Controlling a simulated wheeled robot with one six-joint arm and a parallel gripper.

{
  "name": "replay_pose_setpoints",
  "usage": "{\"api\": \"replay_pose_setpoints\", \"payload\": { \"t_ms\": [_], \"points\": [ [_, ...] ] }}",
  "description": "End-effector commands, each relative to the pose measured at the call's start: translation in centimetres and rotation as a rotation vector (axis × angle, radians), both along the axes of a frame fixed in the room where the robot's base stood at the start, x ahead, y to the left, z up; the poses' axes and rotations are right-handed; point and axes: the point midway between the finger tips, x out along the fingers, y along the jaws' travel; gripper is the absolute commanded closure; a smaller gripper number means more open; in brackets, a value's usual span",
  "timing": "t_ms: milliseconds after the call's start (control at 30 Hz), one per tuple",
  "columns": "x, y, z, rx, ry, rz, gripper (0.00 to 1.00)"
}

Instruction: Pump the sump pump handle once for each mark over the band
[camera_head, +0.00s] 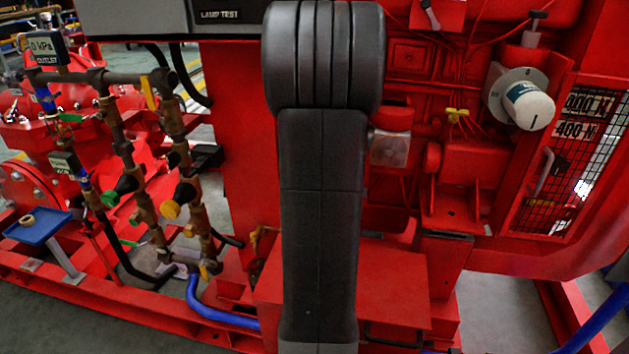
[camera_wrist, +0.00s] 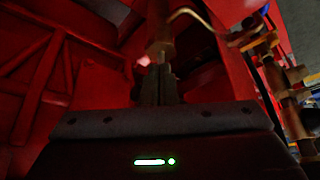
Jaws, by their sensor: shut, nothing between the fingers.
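In the wrist view my gripper (camera_wrist: 160,70) points away from the camera with its dark fingers together and nothing seen between them. A brass-brown upright fitting (camera_wrist: 160,25) with a curved thin pipe stands just beyond the fingertips. It may be the sump pump, but I cannot tell, nor whether the fingers touch it. In the head view a small brassy fitting (camera_head: 256,248) shows low, left of my black arm, which hides the middle of the engine and my gripper. I cannot make out a band with marks in either view.
Brown pipework (camera_head: 140,185) with coloured valves stands at left, beside a small blue tray (camera_head: 50,228) holding a ring. A white knob (camera_head: 528,105) and a mesh guard (camera_head: 575,150) are at right. A blue hose (camera_head: 215,312) runs low near the red base frame.

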Motion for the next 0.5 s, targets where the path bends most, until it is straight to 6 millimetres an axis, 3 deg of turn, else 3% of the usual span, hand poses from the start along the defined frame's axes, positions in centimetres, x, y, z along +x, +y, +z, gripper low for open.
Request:
{"api": "replay_pose_setpoints", "payload": {
  "t_ms": [300, 500],
  "points": [
    [-2.5, -1.8, 6.9, -0.001, -0.003, -0.002, 1.0],
    [-3.8, -2.7, 10.1, 0.0, -0.001, -0.001, 1.0]
  ]
}}
